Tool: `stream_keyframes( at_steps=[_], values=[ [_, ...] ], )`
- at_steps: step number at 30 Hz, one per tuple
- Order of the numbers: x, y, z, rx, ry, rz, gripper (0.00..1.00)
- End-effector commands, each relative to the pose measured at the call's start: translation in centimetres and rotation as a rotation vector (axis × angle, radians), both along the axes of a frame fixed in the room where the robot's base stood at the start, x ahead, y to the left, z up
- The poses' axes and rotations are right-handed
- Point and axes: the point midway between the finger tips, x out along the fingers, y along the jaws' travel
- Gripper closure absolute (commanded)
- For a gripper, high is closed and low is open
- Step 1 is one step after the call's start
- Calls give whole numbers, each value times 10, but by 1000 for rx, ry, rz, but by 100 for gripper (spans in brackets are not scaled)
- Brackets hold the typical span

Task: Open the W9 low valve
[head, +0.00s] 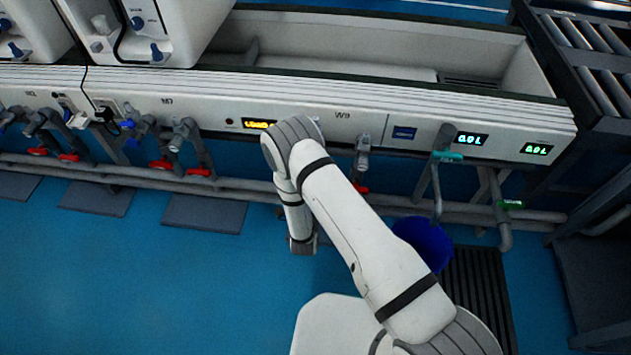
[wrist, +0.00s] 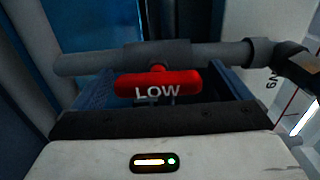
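In the wrist view a red valve handle marked LOW (wrist: 157,85) lies across the picture below a grey pipe (wrist: 185,55). My gripper (wrist: 162,82) is open, with a finger on each side of the handle. The handle lies between the fingers, and I see no clear contact. The label W9 shows sideways on the white panel (wrist: 271,80) at the right. In the head view my arm covers much of station W9 (head: 343,115), and my gripper's fingers are hidden. A red handle (head: 361,187) shows just right of my arm; I cannot tell which valve it is.
In the head view station W7's taps and red handles (head: 160,163) are to the left. Grey pipes (head: 240,184) run along the bench front. A blue bucket (head: 424,240) and a dark floor grate (head: 475,285) are to the right. The blue floor at the left front is clear.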

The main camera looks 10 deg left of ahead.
Motion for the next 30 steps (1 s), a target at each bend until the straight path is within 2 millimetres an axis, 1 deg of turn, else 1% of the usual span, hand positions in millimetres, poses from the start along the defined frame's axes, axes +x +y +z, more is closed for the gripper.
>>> stream_keyframes(
  at_steps=[8, 11, 18, 21, 25, 30],
  values=[
    [-2, 1, 0, 1, 2, 4, 2],
    [-12, 1, 1, 0, 3, 6, 2],
    [-53, -1, 2, -3, 3, 7, 2],
    [-67, -2, 2, -2, 2, 5, 2],
    [-76, -3, 1, -1, 0, 4, 2],
    [-79, -3, 0, 0, 0, 2, 2]
  ],
)
